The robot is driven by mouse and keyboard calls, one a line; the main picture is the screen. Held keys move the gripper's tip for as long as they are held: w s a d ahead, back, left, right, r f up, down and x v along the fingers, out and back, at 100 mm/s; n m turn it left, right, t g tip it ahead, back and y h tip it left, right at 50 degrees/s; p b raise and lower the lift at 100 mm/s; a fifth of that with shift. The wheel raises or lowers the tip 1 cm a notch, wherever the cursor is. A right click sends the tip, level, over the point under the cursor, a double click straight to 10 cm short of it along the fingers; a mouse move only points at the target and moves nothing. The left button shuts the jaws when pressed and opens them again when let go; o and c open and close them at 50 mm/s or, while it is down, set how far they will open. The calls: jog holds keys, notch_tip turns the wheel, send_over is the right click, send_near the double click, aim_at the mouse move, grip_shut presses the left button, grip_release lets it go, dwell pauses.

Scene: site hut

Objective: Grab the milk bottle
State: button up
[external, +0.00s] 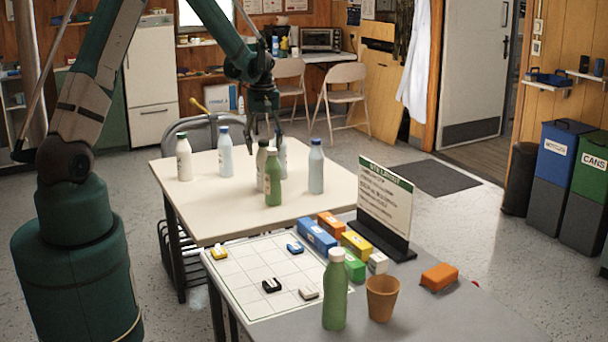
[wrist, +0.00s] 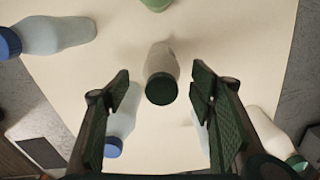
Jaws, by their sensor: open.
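A whitish milk bottle with a dark green cap stands on the pale table; in the wrist view its body (wrist: 163,62) is between my open fingers, cap toward me. In the external view this bottle (external: 261,158) is partly hidden behind a green bottle (external: 273,182). My gripper (external: 265,132) is above it, pointing down, and it also shows in the wrist view (wrist: 161,88), open and apparently empty. A second white bottle with a dark green cap (external: 184,160) stands at the table's left; a similar one (wrist: 268,132) is at lower right in the wrist view.
Pale blue bottles (external: 225,157) (external: 316,172) stand on the same pale table (external: 230,222), one nearly hidden behind the middle pair. The front table (external: 450,312) holds a green bottle (external: 335,295), a brown cup (external: 382,299), a sign (external: 386,203) and several coloured blocks.

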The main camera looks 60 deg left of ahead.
aim_at(264, 159)
jog(key=shift+f, duration=0.2)
jog(key=shift+s+f+b, duration=0.1)
jog(key=shift+f+b, duration=0.2)
jog(key=shift+f, duration=2.2)
jog(key=shift+c, duration=0.5)
jog(key=c, duration=1.1)
